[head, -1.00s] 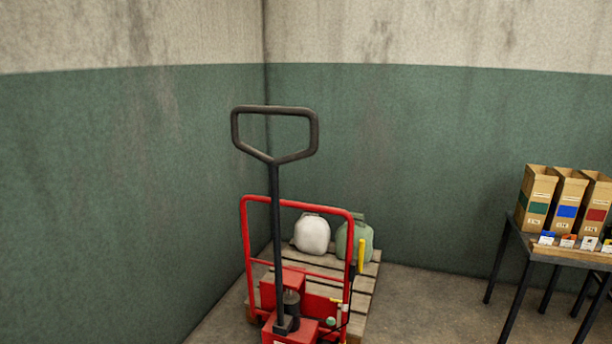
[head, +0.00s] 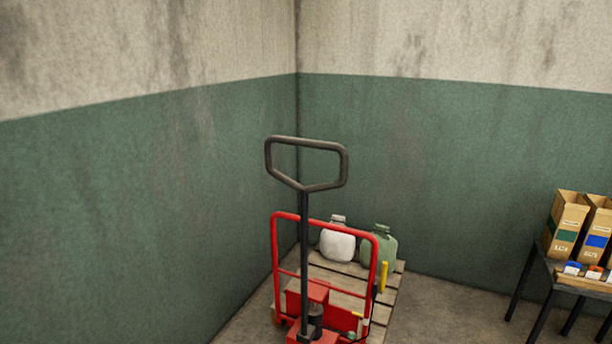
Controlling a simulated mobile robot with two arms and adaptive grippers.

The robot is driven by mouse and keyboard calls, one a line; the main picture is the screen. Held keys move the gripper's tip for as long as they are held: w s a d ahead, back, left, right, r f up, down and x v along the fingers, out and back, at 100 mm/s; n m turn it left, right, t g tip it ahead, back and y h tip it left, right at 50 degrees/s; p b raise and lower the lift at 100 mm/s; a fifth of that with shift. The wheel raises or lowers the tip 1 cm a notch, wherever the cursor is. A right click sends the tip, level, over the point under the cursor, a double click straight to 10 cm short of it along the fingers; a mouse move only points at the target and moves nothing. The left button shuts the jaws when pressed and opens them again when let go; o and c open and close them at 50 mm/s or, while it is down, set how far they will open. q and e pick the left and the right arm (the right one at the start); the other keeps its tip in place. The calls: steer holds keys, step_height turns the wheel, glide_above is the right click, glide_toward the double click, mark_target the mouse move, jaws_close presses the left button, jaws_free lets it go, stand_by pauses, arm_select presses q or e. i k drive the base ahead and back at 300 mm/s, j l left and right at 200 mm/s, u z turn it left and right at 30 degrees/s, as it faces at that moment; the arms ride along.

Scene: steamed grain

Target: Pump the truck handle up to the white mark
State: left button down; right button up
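The red pallet truck (head: 316,295) stands in the corner of the room in the head view. Its black handle (head: 305,188) stands upright, with a closed loop grip at the top. A wooden pallet (head: 392,290) lies behind the truck's red frame (head: 325,222). A small white patch shows low on the truck's right side, too small to tell whether it is the mark. Neither of my grippers is in view.
A white sack-like container (head: 338,244) and a green one (head: 380,246) sit on the pallet. A dark table (head: 545,270) with cardboard boxes (head: 567,225) stands at the right. Bare floor lies between truck and table. Walls close in behind and left.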

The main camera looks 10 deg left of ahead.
mark_target(304, 191)
steer(key=i+j+z, duration=0.15)
steer(key=j+z, duration=0.2)
steer(key=z, duration=0.15)
steer(key=j+z, duration=0.45)
steer(key=i+j+z, duration=0.1)
steer(key=j+z, duration=0.2)
steer(key=z, duration=0.2)
steer(key=j, duration=0.55)
steer(key=k+j+z, duration=0.1)
steer(key=j, duration=0.45)
steer(key=k+j+z, duration=0.1)
steer(key=j, duration=0.45)
steer(key=k+j, duration=0.15)
steer(key=j, duration=0.4)
